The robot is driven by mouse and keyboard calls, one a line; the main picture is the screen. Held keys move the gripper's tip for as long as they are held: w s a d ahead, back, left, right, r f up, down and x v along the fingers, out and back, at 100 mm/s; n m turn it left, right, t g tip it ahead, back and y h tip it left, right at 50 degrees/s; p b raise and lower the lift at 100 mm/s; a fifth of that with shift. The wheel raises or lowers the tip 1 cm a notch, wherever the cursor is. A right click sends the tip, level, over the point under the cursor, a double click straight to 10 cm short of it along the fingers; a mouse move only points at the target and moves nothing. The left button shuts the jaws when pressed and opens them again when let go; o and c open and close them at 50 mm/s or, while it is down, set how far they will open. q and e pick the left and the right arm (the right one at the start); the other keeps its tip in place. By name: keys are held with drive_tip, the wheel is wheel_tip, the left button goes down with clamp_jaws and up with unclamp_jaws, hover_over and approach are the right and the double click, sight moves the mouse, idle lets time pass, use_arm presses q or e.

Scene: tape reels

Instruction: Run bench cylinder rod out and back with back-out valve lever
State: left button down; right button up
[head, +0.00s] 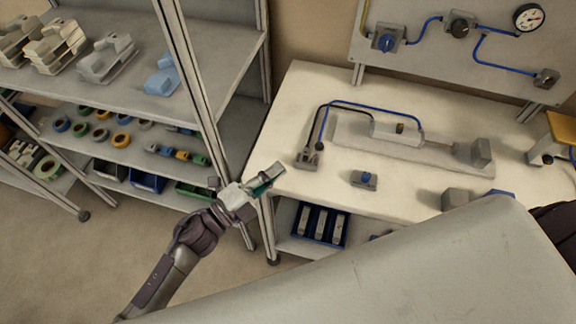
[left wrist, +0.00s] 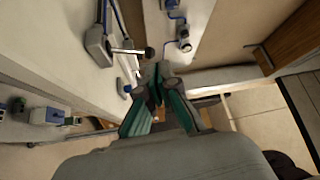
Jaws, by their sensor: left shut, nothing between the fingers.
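The bench cylinder (head: 396,131) lies on a grey base plate on the white bench. Its rod (head: 440,147) shows between the cylinder and a grey end block (head: 481,152). The valve (head: 308,157) with a lever stands at the bench's left side, with black and blue hoses to the cylinder. In the left wrist view the valve body (left wrist: 98,47) shows with its lever (left wrist: 130,51), which ends in a dark knob. My left gripper (head: 272,174) is shut and empty by the bench's left edge, left of the valve. It also shows in the left wrist view (left wrist: 157,78), apart from the knob.
A small block with a blue knob (head: 364,179) sits on the bench, right of the valve. A panel (head: 420,52) with a gauge (head: 528,17) stands behind. Shelving (head: 230,75) with tape reels is at left. A blue crate (head: 338,232) is under the bench.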

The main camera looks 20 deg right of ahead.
use_arm(q)
drive_tip(key=r+b+v, duration=0.1)
drive_tip(key=v, duration=0.5)
drive_tip(key=shift+w+a+f+b, duration=0.25)
drive_tip(key=shift+b, duration=0.05)
use_arm(e)
drive_tip(key=shift+w+d+f, duration=0.2)
drive_tip(key=shift+w+f, duration=0.1)
drive_tip(key=shift+f, duration=0.25)
drive_tip(key=shift+w+d+f, duration=0.2)
drive_tip(key=shift+w+f, duration=0.1)
drive_tip(key=shift+f, duration=0.2)
drive_tip(key=shift+a, duration=0.2)
